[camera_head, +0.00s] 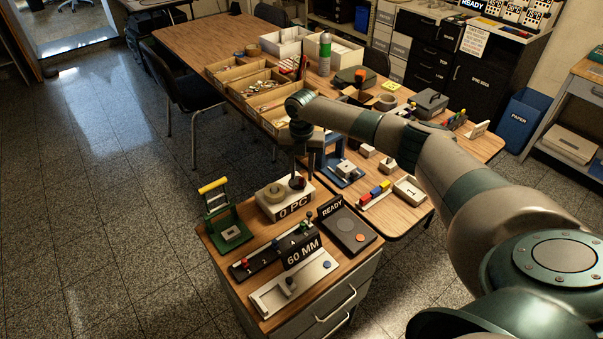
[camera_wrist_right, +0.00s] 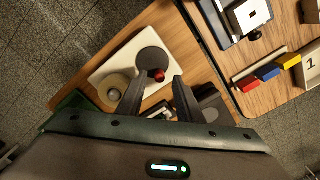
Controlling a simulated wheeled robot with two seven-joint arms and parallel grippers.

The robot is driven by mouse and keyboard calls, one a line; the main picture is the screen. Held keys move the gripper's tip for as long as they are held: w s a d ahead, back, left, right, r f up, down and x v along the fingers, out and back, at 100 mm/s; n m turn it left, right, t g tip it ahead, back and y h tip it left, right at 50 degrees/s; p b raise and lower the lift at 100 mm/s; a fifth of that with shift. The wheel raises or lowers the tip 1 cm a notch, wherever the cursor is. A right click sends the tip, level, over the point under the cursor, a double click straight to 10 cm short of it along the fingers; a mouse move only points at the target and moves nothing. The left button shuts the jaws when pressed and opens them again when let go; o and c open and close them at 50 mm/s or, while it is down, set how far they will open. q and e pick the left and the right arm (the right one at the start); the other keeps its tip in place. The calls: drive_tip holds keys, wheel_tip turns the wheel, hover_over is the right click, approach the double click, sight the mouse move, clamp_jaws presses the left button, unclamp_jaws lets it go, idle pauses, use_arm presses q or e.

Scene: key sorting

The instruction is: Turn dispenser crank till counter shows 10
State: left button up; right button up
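The dispenser (camera_head: 272,206) is a pale box on the near cabinet, with a front plate that reads "0 PC" (camera_head: 292,209). Its top carries a cream ring-shaped part (camera_head: 270,192) and a dark round disc (camera_wrist_right: 152,60) with a red crank knob (camera_wrist_right: 159,75). In the head view the knob is partly hidden beneath my right gripper (camera_head: 304,172). In the right wrist view my right gripper (camera_wrist_right: 160,80) is open, its two dark fingers apart with the knob showing between their tips. The gripper points down above the disc; contact cannot be told. My left gripper is not in view.
A green stand with yellow handle (camera_head: 222,212) is left of the dispenser. In front are a black slider bar, a "60 MM" sign (camera_head: 303,253) and a metal gauge (camera_head: 290,287). A dark "READY" device (camera_head: 349,230) is right. The wooden table (camera_head: 190,45) behind holds several bins.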

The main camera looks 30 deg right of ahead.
drive_tip(key=shift+f, duration=1)
clamp_jaws()
drive_tip(key=shift+r+p, duration=0.1)
drive_tip(key=shift+p, duration=0.2)
